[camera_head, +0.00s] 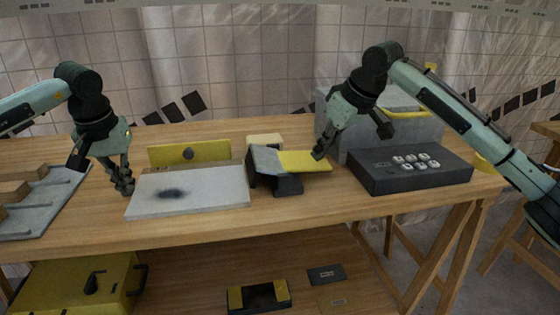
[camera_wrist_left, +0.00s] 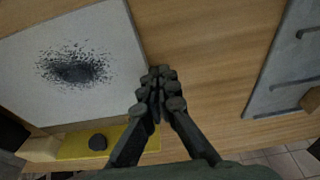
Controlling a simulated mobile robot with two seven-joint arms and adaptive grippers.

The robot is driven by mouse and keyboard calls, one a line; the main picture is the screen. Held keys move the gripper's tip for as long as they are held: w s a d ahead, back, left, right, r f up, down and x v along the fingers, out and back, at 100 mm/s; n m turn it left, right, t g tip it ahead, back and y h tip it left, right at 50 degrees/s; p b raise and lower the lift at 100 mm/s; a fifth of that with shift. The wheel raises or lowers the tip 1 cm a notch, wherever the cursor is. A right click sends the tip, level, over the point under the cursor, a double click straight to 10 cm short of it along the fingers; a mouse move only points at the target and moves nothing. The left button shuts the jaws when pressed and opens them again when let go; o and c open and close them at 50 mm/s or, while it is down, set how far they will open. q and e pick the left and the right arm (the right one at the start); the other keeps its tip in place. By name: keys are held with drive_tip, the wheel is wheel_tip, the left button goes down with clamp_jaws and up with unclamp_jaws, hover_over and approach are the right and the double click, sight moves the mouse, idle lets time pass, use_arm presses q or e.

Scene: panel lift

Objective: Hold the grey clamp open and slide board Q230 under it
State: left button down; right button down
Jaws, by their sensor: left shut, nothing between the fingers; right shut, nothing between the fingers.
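A pale board (camera_head: 200,190) with a dark speckled patch lies flat on the table; it also shows in the left wrist view (camera_wrist_left: 40,90). I cannot read Q230 on it. The grey clamp (camera_head: 265,161), with a dark base and a yellow lever plate (camera_head: 305,161), stands just right of the board. My left gripper (camera_head: 128,190) is shut and empty beside the board's left edge; its closed fingers (camera_wrist_left: 160,88) show close to that edge. My right gripper (camera_head: 318,155) is shut at the right end of the yellow plate; I cannot tell whether it touches.
A yellow upright plate with a dark knob (camera_head: 188,153) stands behind the board. A black box with white buttons (camera_head: 410,166) and a grey case (camera_head: 340,140) are at right. A grey tray with wooden blocks (camera_head: 45,205) is at left. Bare wood lies before the board.

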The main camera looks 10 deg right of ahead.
sight(150, 188)
use_arm(q)
drive_tip(key=shift+d, duration=2.45)
use_arm(e)
drive_tip(key=shift+f, duration=0.15)
use_arm(q)
drive_tip(key=shift+a, duration=0.2)
drive_tip(key=shift+a, duration=1.6)
drive_tip(key=w+v, duration=0.2)
drive_tip(key=v, duration=0.5)
drive_tip(key=shift+s+r, duration=0.15)
drive_tip(key=shift+r, duration=0.45)
use_arm(e)
drive_tip(key=shift+w+r, duration=0.1)
drive_tip(key=shift+r, duration=1.2)
wheel_tip(150, 188, up, 7)
drive_tip(key=shift+f, duration=0.15)
